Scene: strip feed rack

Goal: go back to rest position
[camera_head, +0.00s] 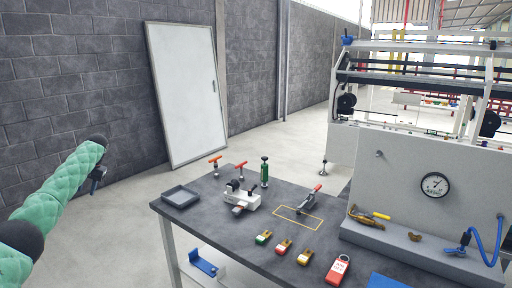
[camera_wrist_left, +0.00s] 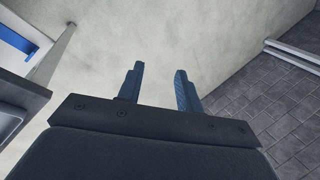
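My left gripper (camera_head: 98,178) is at the left of the head view, at the end of the green-sleeved arm. It is out over the floor, to the left of the dark table (camera_head: 225,232) and apart from it. In the left wrist view its two blue fingers (camera_wrist_left: 160,88) stand apart with only bare floor between them. The gripper is open and empty. My right gripper does not show in either view.
A whiteboard (camera_head: 187,92) leans on the brick wall. The floor around the left gripper is clear.

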